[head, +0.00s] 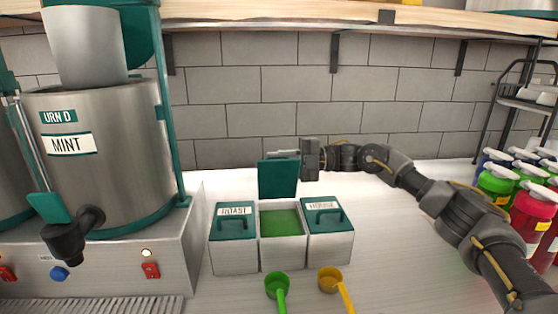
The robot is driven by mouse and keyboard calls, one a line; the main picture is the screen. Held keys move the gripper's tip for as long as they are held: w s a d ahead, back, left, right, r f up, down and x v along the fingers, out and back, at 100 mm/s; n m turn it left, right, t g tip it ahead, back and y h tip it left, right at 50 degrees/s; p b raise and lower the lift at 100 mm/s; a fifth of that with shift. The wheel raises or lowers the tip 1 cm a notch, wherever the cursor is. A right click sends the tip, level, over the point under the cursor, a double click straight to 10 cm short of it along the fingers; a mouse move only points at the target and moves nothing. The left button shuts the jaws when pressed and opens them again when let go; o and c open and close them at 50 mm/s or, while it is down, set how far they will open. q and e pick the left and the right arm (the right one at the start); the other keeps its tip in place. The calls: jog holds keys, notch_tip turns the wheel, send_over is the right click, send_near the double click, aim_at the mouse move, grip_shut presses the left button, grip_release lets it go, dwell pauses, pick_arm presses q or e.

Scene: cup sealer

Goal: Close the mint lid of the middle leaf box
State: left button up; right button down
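The middle leaf box (282,252) stands between two other boxes on the counter, with green leaf showing inside. Its teal lid (278,179) stands upright at the back of the box, open. My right gripper (286,154) is at the top edge of this lid, its arm coming in from the right. The fingers are partly hidden, and whether they are open or shut, or touch the lid, is unclear. My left gripper is not in view.
The left leaf box (234,254) and right leaf box (329,246) have closed teal lids with handles. A green scoop (278,287) and a yellow scoop (331,280) lie in front. A steel mint urn (105,150) stands left; coloured bottles (532,211) stand right.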

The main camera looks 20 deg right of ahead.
aim_at(282, 175)
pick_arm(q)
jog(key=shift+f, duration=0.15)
pick_arm(e)
jog(key=shift+s+r, duration=0.15)
jog(key=shift+r, duration=0.05)
dwell(0.4)
